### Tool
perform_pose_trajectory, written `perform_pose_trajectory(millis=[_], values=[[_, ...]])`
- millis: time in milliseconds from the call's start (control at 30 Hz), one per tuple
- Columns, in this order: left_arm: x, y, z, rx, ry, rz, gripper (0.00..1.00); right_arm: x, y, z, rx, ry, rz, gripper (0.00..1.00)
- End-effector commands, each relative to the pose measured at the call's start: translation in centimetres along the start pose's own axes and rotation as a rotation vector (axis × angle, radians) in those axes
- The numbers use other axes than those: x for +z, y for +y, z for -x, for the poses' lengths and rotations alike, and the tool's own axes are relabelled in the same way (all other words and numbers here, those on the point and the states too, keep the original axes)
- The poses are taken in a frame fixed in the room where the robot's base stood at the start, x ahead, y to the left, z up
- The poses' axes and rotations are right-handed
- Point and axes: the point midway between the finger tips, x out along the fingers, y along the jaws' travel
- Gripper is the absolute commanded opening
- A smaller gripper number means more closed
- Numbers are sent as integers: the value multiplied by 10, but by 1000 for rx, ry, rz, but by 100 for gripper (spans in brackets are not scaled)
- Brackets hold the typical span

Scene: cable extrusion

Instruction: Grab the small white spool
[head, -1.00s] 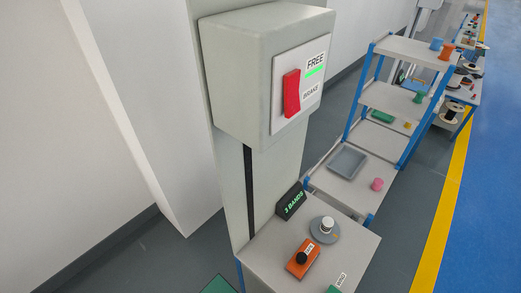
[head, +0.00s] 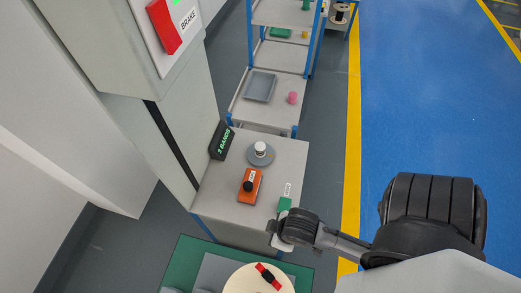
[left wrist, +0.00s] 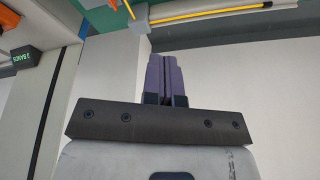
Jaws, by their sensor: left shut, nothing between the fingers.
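The small white spool (head: 260,147) stands upright on a round grey disc (head: 260,156) on the light grey table. No gripper touches it. My left gripper (left wrist: 165,58) shows in the left wrist view with its purple fingers shut and empty; it is outside the head view. My right arm comes in from the right in the head view. Its dark end (head: 300,226) is by the table's front right corner, apart from the spool; its fingers cannot be made out. The spool is not visible in the left wrist view.
An orange block with a black knob (head: 249,187) lies in front of the spool. A black "2 BANDS" sign (head: 220,141) stands to its left, also in the left wrist view (left wrist: 20,60). Behind are a grey tray (head: 260,87) and pink spool (head: 292,98). A brake box (head: 120,50) stands left.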

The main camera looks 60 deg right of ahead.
Motion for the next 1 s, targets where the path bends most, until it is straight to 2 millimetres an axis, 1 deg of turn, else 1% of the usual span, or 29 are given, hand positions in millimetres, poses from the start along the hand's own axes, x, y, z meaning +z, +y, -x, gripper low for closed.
perform_pose_trajectory(millis=[467,1000], values=[[-1,4,0,10,3,12,0,0,0,0,0,0,0,0],[0,0,0,0,1,0,51,0,0,0,0,0,0,0]])
